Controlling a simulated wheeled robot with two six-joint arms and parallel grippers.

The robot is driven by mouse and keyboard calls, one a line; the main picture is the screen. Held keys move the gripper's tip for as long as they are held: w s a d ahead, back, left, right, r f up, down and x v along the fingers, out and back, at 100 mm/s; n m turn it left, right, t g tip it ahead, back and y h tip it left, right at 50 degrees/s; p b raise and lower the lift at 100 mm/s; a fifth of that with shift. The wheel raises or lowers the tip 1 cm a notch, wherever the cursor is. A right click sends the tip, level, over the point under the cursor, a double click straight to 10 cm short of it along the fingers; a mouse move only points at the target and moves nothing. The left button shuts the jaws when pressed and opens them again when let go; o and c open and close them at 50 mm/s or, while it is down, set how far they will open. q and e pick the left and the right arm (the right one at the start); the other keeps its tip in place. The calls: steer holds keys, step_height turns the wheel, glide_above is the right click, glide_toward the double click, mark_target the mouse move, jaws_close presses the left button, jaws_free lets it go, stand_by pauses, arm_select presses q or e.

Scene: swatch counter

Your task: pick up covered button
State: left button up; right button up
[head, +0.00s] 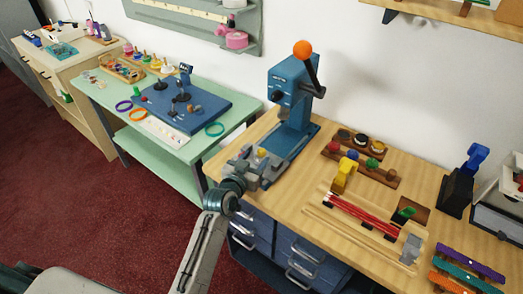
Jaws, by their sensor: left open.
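My left gripper (262,165) is open at the front left of the blue lever press (292,95), low over the wooden bench. A small yellow round piece (262,152) shows right at the gripper, by the press base; it may be the covered button, but it is too small to be sure. The gripper hides part of it, and I cannot tell whether the fingers touch it. Dark and pale round pieces sit in a wooden rack (341,153) to the right of the press. My right gripper is out of view.
The press handle with an orange knob (303,49) rises above the bench. A yellow clamp-like tool (344,175) and a wooden tray with red strips (362,215) lie to the right. A green table (215,107) with tools stands to the left. Red carpet lies between.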

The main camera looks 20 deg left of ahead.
mark_target(261, 152)
arm_select(q)
steer(key=x, duration=0.3)
steer(key=shift+w+f+p, duration=0.1)
steer(key=shift+w+p, duration=0.1)
steer(key=shift+p, duration=0.1)
steer(key=shift+s, duration=0.1)
steer(key=shift+c, duration=1.4)
steer(key=c, duration=0.8)
steer(key=shift+o, duration=0.2)
